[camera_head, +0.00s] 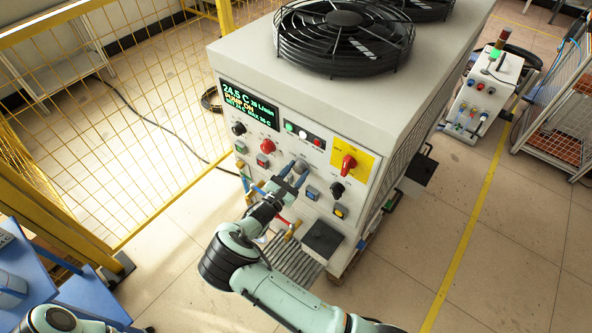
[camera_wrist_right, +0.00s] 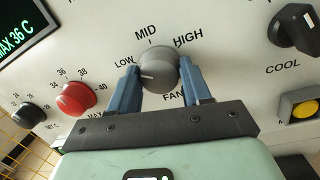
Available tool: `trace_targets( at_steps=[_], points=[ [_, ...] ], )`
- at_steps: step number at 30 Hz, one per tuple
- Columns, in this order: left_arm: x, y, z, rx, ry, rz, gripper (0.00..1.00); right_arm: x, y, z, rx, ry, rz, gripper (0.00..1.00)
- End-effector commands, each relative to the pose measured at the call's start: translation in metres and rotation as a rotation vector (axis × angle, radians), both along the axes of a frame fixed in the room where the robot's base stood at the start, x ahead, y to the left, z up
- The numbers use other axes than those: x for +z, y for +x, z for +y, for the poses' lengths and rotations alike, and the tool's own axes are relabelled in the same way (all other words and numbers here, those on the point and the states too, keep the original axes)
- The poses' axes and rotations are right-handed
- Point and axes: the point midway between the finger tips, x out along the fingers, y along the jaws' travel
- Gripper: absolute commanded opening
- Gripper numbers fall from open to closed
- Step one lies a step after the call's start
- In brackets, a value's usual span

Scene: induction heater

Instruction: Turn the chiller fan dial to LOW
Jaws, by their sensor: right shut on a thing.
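The grey fan dial (camera_wrist_right: 158,66) is on the chiller's front panel, with LOW, MID and HIGH printed around it and FAN below. Its white mark points left, roughly toward the LOW label (camera_wrist_right: 124,63). In the head view the dial (camera_head: 301,166) is partly covered by my gripper. My right gripper (camera_wrist_right: 159,76) has its two blue fingers on either side of the dial, shut on it; it also shows in the head view (camera_head: 292,174). Of my left arm only a link shows at the lower left; its gripper is out of view.
A red knob (camera_wrist_right: 77,98) and a black knob (camera_wrist_right: 33,113) lie left of the dial. A black COOL knob (camera_wrist_right: 296,28) and a yellow button (camera_wrist_right: 304,109) lie right. The display (camera_head: 249,104) is lit.

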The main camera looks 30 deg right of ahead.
Motion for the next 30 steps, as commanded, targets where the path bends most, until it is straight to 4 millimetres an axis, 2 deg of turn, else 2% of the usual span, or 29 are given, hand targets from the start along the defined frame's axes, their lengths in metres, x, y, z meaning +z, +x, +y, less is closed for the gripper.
trace_targets(
  at_steps=[20,21,23,24,30],
  points=[
    [0.0051,0.0044,0.0001,0.0,-0.001,-0.005,0.43,0.0008,0.0007,0.0005,0.002,-0.027,0.06,0.18],
    [0.0051,0.0043,0.0,0.0,-0.001,-0.005,0.43,0.0009,0.0007,0.0005,0.002,-0.027,0.06,0.51],
    [0.0051,0.0043,0.0,0.0,-0.001,-0.005,0.43,0.0008,0.0006,0.0004,0.002,-0.027,0.06,0.71],
    [0.0051,0.0043,0.0,0.001,-0.001,-0.005,0.43,0.0007,0.0006,0.0004,0.002,-0.027,0.06,0.73],
    [0.005,0.0043,0.0,0.0,0.0,-0.004,0.43,0.0004,0.0004,0.0002,0.001,-0.025,0.06,0.73]
  ],
)
